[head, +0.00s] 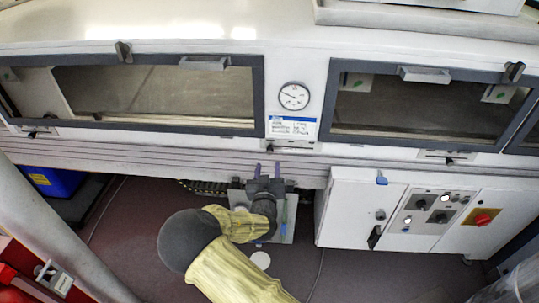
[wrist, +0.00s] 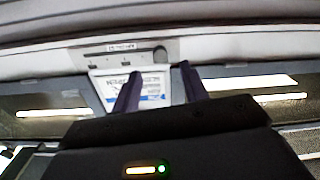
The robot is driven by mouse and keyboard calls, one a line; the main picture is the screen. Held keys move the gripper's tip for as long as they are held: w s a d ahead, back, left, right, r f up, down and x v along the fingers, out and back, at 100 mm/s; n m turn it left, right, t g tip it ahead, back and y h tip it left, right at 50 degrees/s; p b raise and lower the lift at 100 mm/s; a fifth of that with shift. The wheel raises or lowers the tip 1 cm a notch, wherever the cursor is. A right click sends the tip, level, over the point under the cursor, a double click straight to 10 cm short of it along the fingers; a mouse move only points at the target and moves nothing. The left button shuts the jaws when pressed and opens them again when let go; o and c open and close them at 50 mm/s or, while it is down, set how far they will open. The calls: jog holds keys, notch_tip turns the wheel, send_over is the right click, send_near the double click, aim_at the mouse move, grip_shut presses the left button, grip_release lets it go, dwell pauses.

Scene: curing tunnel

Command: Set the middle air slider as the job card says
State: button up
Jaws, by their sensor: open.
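The middle air slider (head: 293,145) is a pale plate under the job card on the tunnel's front. In the wrist view the slider plate (wrist: 108,53) has a dark slot, a small label and a round grey knob (wrist: 159,54) at the slot's right end, and the picture looks upside down. The job card (head: 292,128) is white with a blue band; its writing is too small to read. It shows partly behind the fingers in the wrist view (wrist: 153,82). My gripper (head: 267,168) is open and empty, below the slider; its purple fingers (wrist: 160,70) point toward the plate, apart from the knob.
Similar sliders sit at left (head: 43,131) and right (head: 448,156). A round gauge (head: 293,96) is above the card, between two framed windows. A white control cabinet (head: 350,215) with a red switch stands lower right. A blue bin (head: 55,182) is at left.

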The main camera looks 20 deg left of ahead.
aim_at(270, 153)
jog(key=x, duration=0.6)
jog(key=shift+w+p, duration=0.3)
jog(key=shift+p, duration=0.1)
grip_shut()
